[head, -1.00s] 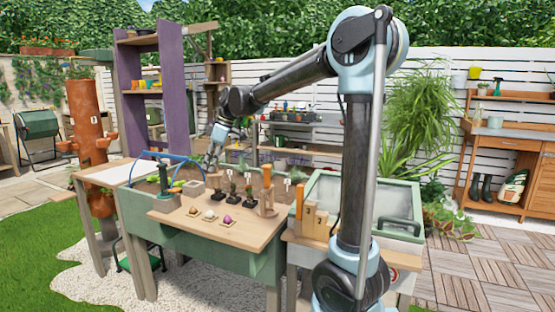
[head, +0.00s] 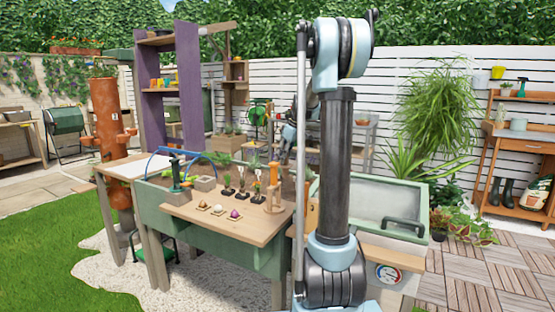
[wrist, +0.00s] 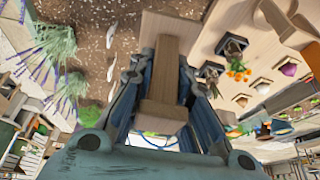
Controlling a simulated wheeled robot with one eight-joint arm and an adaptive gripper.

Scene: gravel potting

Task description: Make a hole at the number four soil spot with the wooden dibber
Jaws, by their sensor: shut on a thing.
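In the wrist view my gripper (wrist: 158,75) is shut on the wooden dibber (wrist: 163,112), a pale brown wooden piece between its dark fingers. The dibber stretches away from the palm, over the edge between the soil and the bench ledge. Brown soil (wrist: 95,18) lies up and to the left of it. White markers (wrist: 110,36) stand in the soil, left of the fingers; their numbers cannot be read here. The dibber's far end is not clearly seen against the soil. In the head view the gripper is hidden behind my own arm.
The wooden ledge (head: 215,226) carries several seedlings, bulbs (head: 235,214) and a wooden stand (head: 273,196). Lavender (wrist: 50,50) grows left of the gripper.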

